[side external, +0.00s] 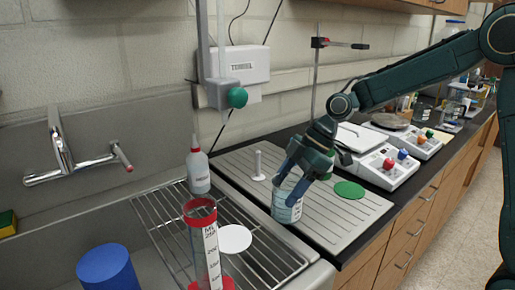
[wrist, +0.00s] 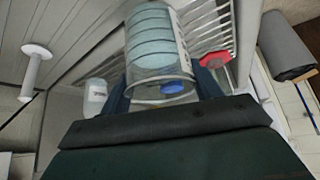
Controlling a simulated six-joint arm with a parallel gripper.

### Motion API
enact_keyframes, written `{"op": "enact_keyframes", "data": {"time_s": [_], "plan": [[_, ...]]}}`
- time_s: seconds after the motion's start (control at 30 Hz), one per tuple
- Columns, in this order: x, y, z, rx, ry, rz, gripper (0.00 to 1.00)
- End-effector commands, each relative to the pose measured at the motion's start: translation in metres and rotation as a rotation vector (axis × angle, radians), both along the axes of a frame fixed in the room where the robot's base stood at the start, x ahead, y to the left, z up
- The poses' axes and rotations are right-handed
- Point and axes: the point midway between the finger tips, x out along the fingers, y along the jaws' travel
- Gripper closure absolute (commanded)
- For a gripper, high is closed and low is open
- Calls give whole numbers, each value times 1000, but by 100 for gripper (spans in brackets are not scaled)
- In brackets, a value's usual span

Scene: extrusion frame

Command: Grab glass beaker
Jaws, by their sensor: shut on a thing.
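The glass beaker (side external: 286,207) is clear with a pale label and stands on or just above the grooved drainboard in the side view; I cannot tell if its base touches. My gripper (side external: 294,182) reaches down from the upper right with its blue-grey fingers at the beaker's rim. In the wrist view the beaker (wrist: 158,50) lies between the two fingers of my gripper (wrist: 160,98), which are shut on it. Parts of its sides are hidden by the fingers.
A graduated cylinder with a red collar (side external: 203,240) and a white bottle (side external: 198,170) stand left of the beaker by the wire rack (side external: 165,215). A white peg (side external: 258,165) and a green disc (side external: 350,190) are close by. Hot plates (side external: 385,165) stand behind.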

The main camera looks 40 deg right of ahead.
Motion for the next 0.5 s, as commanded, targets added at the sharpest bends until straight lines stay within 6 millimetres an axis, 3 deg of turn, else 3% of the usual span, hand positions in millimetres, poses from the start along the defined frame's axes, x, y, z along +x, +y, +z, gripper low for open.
{"op": "enact_keyframes", "data": {"time_s": [0.5], "plan": [[-14,-35,0,0,-1,-2,65]]}}
